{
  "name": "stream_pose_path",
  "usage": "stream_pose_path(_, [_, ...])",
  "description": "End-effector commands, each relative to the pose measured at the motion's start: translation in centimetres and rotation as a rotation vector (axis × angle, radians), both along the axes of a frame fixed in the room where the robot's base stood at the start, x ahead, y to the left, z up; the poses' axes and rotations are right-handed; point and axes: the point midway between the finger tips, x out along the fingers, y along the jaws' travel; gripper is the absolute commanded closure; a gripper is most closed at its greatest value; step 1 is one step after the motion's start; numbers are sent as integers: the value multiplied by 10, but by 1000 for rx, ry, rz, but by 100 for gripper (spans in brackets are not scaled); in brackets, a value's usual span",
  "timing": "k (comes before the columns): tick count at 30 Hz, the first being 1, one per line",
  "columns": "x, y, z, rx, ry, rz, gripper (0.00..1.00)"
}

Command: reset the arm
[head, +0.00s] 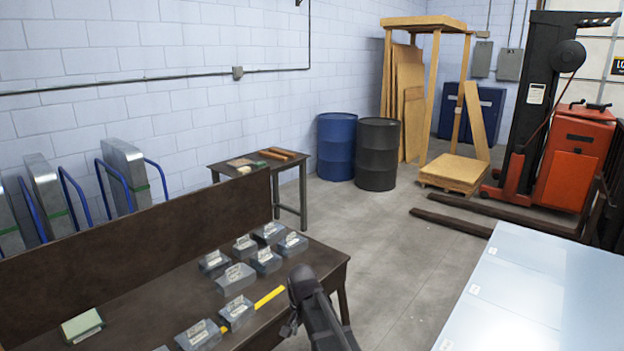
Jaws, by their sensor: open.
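A dark part of my arm rises from the bottom edge, a little right of the middle, in the head view. Its rounded end stands in front of the right end of the dark workbench (150,307). No gripper fingers can be made out on it, and my gripper does not show in this view. No held object is visible.
Several grey labelled blocks (235,279), a yellow strip (269,297) and a green-topped block (82,326) lie on the workbench. A pale table (520,290) stands right. Drums (377,153) and an orange lift truck (575,155) stand behind. Floor between is clear.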

Motion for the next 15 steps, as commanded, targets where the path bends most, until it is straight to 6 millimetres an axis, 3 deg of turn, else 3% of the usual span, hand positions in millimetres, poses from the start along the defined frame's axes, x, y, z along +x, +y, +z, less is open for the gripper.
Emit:
stream_pose_path(1, [-15,-24,-7,0,0,23,51])
stream_pose_path(6, [-45,-84,-18,1,0,124,51])
stream_pose_path(15, [-104,-168,-35,2,-1,293,51])
